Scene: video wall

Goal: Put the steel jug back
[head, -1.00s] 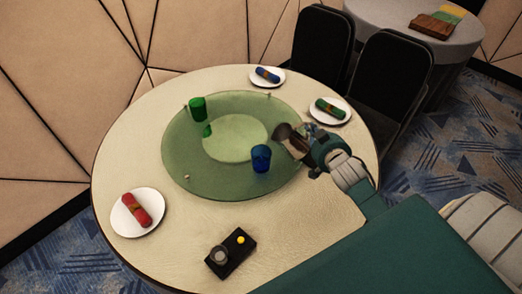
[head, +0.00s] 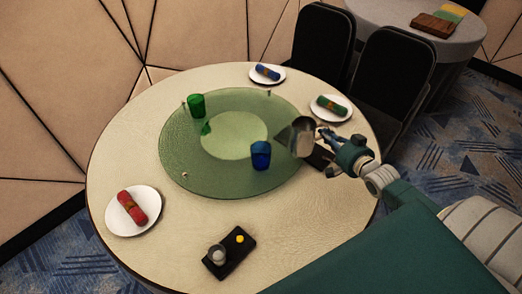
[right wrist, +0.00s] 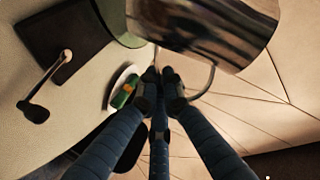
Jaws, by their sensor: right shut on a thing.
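The steel jug (head: 301,138) is in my right gripper (head: 327,137), off the table, above the right edge of the green glass turntable (head: 185,165). Its pointed spout side faces left, toward the blue glass (head: 261,155). In the right wrist view the jug (right wrist: 215,28) fills the top, and its thin handle runs down to the closed fingertips (right wrist: 160,76). A dark flat board (head: 320,158) lies on the table just below the gripper, partly hidden; the right wrist view shows it too (right wrist: 62,32). My left gripper is out of view.
A green glass (head: 196,105) stands on the turntable. Plates with rolled napkins (head: 132,207) (head: 267,73) (head: 331,108) sit around the table. A black tray (head: 222,262) with a grey cup and a yellow item is at the front. A dark spoon-like thing (right wrist: 43,92) shows beside the board.

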